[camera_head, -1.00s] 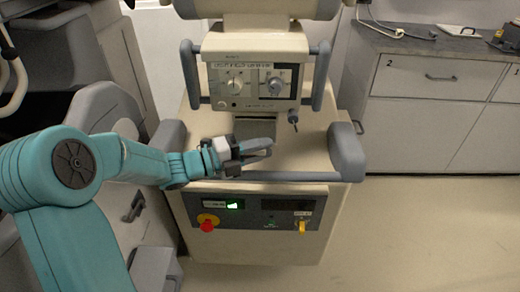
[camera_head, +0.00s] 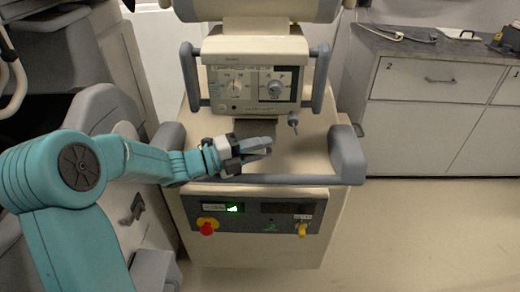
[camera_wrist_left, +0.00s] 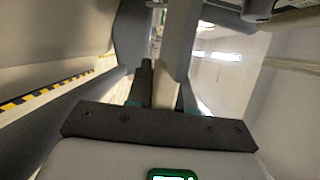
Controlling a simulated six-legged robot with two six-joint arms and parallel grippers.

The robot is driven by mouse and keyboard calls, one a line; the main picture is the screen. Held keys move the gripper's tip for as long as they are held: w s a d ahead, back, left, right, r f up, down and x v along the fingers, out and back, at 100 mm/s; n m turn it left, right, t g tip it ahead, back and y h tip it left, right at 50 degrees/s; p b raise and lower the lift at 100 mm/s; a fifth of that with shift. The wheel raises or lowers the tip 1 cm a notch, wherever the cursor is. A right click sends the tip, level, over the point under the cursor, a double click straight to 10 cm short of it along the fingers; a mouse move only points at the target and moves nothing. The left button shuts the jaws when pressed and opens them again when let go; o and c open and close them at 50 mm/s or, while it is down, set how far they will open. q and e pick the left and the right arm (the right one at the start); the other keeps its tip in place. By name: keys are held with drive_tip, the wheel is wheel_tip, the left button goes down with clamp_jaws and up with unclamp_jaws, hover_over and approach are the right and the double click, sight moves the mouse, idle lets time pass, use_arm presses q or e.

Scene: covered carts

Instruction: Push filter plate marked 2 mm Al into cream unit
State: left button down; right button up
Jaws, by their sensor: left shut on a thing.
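The cream unit (camera_head: 315,165) stands in front of me, with a control box (camera_head: 257,85) above its flat cream top. My left gripper (camera_head: 268,147) reaches in from the left, low over that top and behind the front grey rail. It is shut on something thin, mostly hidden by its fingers. In the left wrist view a pale strip (camera_wrist_left: 166,85) shows between the gripper's fingers (camera_wrist_left: 163,75). A dark grey flat patch (camera_head: 262,128) lies just beyond the fingers, under the control box. No 2 mm Al marking can be read. My right gripper is out of view.
Grey upright handles (camera_head: 190,77) flank the control box, and grey bumpers (camera_head: 347,155) stand at the top's sides. A small knob (camera_head: 293,120) hangs below the box. A red button (camera_head: 207,227) is on the front panel. A white drawer cabinet (camera_head: 440,110) stands right; the floor between is clear.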

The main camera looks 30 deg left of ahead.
sight(261, 127)
use_arm(q)
drive_tip(key=shift+w+a, duration=0.5)
drive_tip(key=shift+w, duration=0.3)
drive_tip(key=shift+w+a, duration=0.45)
drive_tip(key=shift+w, duration=0.3)
drive_tip(key=shift+w+a+p, duration=0.2)
drive_tip(key=shift+w+a, duration=0.4)
drive_tip(key=shift+w, duration=0.4)
drive_tip(key=shift+w+a+p, duration=0.2)
drive_tip(key=shift+w+a, duration=0.4)
drive_tip(key=shift+w, duration=0.35)
drive_tip(key=c, duration=0.9)
unclamp_jaws()
